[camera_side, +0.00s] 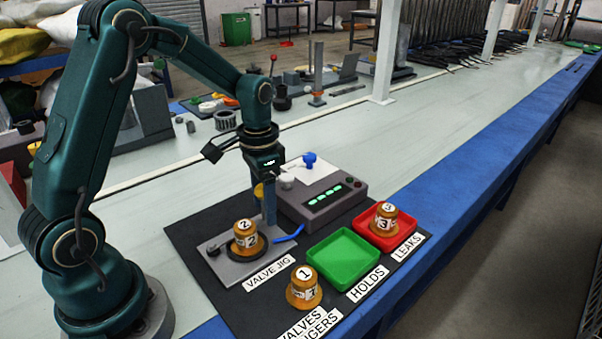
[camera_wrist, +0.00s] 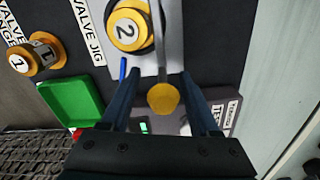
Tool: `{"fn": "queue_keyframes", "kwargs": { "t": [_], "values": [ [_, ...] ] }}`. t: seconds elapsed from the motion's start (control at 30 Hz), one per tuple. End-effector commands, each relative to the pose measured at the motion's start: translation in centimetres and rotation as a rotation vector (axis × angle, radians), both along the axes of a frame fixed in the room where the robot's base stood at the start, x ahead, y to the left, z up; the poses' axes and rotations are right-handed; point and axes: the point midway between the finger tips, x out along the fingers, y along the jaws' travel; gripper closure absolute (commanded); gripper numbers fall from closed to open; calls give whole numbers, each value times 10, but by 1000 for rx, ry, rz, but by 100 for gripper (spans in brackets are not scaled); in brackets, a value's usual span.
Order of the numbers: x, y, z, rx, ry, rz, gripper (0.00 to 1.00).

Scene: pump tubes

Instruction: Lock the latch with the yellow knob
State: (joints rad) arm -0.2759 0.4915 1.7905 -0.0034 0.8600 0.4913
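The yellow knob (camera_wrist: 162,98) sits at the end of a thin grey latch bar (camera_wrist: 158,45) on the valve jig; it also shows in the side view (camera_side: 259,190), partly hidden by my gripper. Valve 2 (camera_side: 245,236) stands upright in the jig plate (camera_side: 232,268), with the bar running beside it in the wrist view (camera_wrist: 126,30). My gripper (camera_wrist: 158,82) points down behind the jig (camera_side: 269,208). Its two fingers are apart, with the knob between them in the wrist view and gaps on both sides. I cannot tell whether the knob is level with the fingertips.
A grey test box (camera_side: 320,205) with green lights and a blue-knobbed lever stands just behind. A blue tube (camera_side: 289,235) runs beside the jig. Valve 1 (camera_side: 304,288), an empty green tray (camera_side: 343,257) and a red tray (camera_side: 398,241) holding valve 3 (camera_side: 384,219) are to the right.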

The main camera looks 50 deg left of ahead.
Motion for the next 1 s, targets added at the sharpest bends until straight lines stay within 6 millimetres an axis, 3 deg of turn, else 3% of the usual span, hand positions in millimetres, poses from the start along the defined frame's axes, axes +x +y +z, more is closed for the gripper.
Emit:
{"fn": "queue_keyframes", "kwargs": {
  "t": [0.23,0.6,1.0],
  "values": [
    [1,1,4,3,-3,1,38],
    [1,1,48,1,-3,0,38],
    [1,0,53,4,-6,-10,38]
  ]
}}
